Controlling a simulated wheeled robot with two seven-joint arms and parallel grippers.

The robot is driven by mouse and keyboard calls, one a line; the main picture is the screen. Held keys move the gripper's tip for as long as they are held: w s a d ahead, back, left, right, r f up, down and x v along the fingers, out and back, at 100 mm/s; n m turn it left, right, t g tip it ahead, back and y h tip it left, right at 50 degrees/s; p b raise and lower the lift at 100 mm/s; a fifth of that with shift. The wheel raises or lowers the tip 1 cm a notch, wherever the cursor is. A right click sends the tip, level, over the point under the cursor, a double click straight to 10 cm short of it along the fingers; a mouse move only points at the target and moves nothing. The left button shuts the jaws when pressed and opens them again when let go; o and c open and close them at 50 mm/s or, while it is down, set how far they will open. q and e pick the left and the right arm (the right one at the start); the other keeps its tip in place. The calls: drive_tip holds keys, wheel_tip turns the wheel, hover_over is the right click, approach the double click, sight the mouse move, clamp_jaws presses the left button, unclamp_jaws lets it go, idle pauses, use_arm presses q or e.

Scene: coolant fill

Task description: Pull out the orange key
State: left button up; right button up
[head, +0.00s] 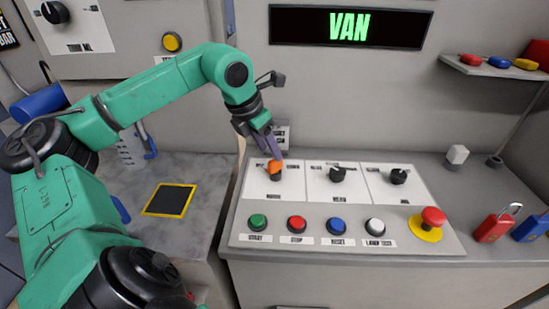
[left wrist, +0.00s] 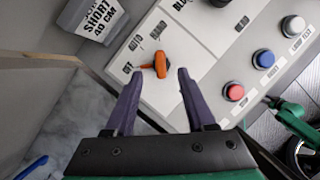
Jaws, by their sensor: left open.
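The orange key (head: 275,166) sits in the leftmost rotary switch on the sloped control panel (head: 236,228). Nothing is held. My right gripper is not visible in the head view.
Two black knobs (head: 338,174) (head: 398,176) stand right of the key. Below are a green (head: 258,222), red (head: 297,223), blue (head: 336,225) and white button (head: 376,226), and a red emergency stop (head: 433,217). A red padlock (head: 495,225) is at the right. A grey box (left wrist: 92,18) stands near the key.

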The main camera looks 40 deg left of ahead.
use_arm(q)
drive_tip(key=p+x, duration=0.1)
drive_tip(key=x, duration=0.4)
drive_tip(key=shift+w+f, duration=0.2)
drive_tip(key=shift+f, duration=0.35)
clamp_jaws()
drive_tip(key=shift+r+p, duration=0.25)
drive_tip(key=shift+p, duration=0.05)
drive_tip(key=shift+r, duration=0.1)
drive_tip(key=shift+r+p, duration=2.35)
drive_tip(key=shift+r, duration=0.15)
